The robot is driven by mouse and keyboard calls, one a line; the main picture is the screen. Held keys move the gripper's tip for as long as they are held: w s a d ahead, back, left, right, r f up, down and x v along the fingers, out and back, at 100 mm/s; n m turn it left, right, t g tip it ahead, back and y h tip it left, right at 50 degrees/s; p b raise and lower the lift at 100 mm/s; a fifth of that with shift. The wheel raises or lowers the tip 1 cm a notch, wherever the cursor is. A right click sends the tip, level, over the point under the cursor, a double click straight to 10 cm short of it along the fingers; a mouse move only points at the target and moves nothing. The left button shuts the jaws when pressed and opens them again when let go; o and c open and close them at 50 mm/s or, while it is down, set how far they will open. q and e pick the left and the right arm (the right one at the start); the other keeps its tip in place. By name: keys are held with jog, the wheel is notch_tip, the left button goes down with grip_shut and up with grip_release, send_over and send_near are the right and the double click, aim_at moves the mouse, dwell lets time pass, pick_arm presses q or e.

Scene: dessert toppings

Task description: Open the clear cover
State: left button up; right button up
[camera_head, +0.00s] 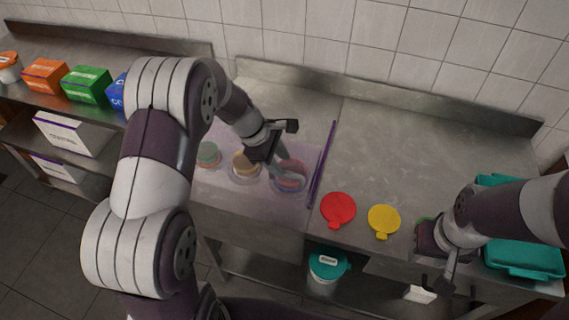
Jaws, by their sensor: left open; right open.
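The clear cover (235,190) is a see-through, purple-tinted sheet on the counter's left part, with a dark purple bar (321,165) along its right edge. It appears closed over a row of round containers: green (208,153), tan (244,166) and red (294,171). My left gripper (279,142) is open over the cover, left of the bar and apart from it, near the red container. My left arm hides the cover's left part. My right gripper (440,268) is open at the counter's front edge, far right of the cover.
A red lid (338,208) and a yellow lid (384,220) lie right of the bar. Teal containers (525,258) stand at the far right, partly behind my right arm. A teal-lidded tub (327,264) sits on the lower shelf. Boxes (86,84) line the left counter. The back-right counter is clear.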

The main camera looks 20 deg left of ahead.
aim_at(288, 173)
pick_arm(q)
jog(key=x, duration=0.3)
jog(key=shift+s+d+f, duration=0.1)
jog(key=shift+s, duration=0.2)
jog(key=shift+w, duration=0.1)
pick_arm(e)
jog(key=shift+s+r, duration=0.25)
jog(key=shift+r, duration=0.05)
pick_arm(q)
jog(key=shift+f, duration=0.1)
grip_shut()
jog(key=shift+w, duration=0.2)
pick_arm(e)
jog(key=shift+w, duration=0.15)
